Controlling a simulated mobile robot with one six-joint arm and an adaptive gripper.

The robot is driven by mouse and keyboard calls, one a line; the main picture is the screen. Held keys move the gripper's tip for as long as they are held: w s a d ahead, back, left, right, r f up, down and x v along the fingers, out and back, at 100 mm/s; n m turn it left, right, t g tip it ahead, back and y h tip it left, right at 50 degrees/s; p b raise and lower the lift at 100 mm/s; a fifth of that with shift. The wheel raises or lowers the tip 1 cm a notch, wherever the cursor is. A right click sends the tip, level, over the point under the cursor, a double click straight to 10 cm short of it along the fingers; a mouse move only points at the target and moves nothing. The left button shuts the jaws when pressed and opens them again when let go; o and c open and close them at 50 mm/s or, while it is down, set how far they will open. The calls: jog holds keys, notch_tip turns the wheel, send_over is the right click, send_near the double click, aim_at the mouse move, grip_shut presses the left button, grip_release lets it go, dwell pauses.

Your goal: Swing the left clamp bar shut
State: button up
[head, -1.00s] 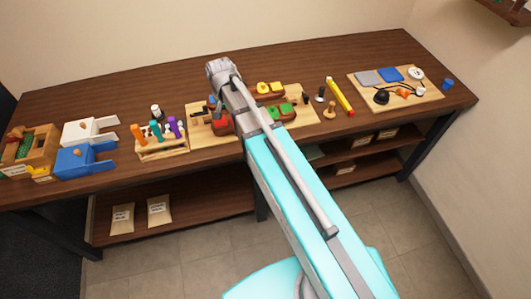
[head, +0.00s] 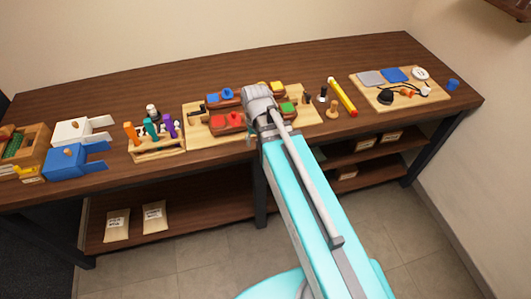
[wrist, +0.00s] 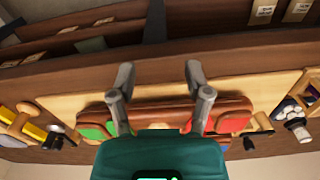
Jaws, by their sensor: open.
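A wooden fixture board (head: 200,130) lies on the bench with brown blocks bearing red (head: 228,121), blue (head: 226,94), green (head: 287,108) and yellow pieces on it. A small dark part with a wooden piece (head: 197,109), probably the left clamp, sits at the board's left end; its bar cannot be made out clearly. In the wrist view, a similar dark part (wrist: 262,122) is at the right. My gripper (wrist: 158,85) is open and empty over the brown block, between its green and red pieces. In the head view my arm hides its fingers.
To the right are a yellow-and-red stick (head: 342,97) and a tray (head: 420,98) of small parts. Bare bench shows behind the board.

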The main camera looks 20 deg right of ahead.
jog(key=shift+n, duration=0.4)
jog(key=s+d+f, duration=0.1)
jog(key=s+d+f+b, duration=0.1)
jog(key=s, duration=0.1)
jog(key=shift+s+d, duration=0.25)
jog(key=shift+s, duration=0.15)
